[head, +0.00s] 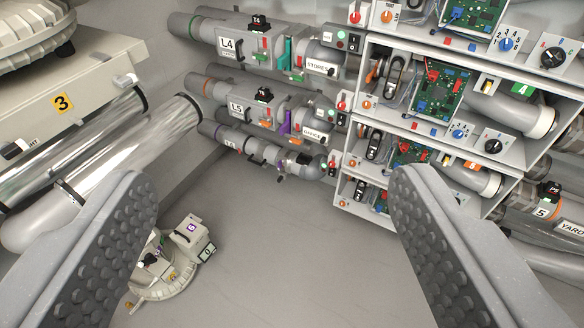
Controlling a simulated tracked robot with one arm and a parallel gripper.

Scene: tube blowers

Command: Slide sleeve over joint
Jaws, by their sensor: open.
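My gripper (272,178) is open and empty. Its two grey, studded fingers stand wide apart at the lower left and lower right. Grey tube lines run along the back wall beyond the fingertips: the L4 line (230,48), the L5 line (236,107) and a lower line (222,135) with a dark elbow (312,167) at its right end. The L4 line has a green slide plate (284,53) and the L5 line a purple one (284,121). I cannot tell which part is the sleeve or where the joint is. The gripper touches none of these lines.
A white rack (352,110) of circuit boards, knobs and switches fills the right. A round beige unit (168,285) is on the floor beside the left finger. The middle floor is clear.

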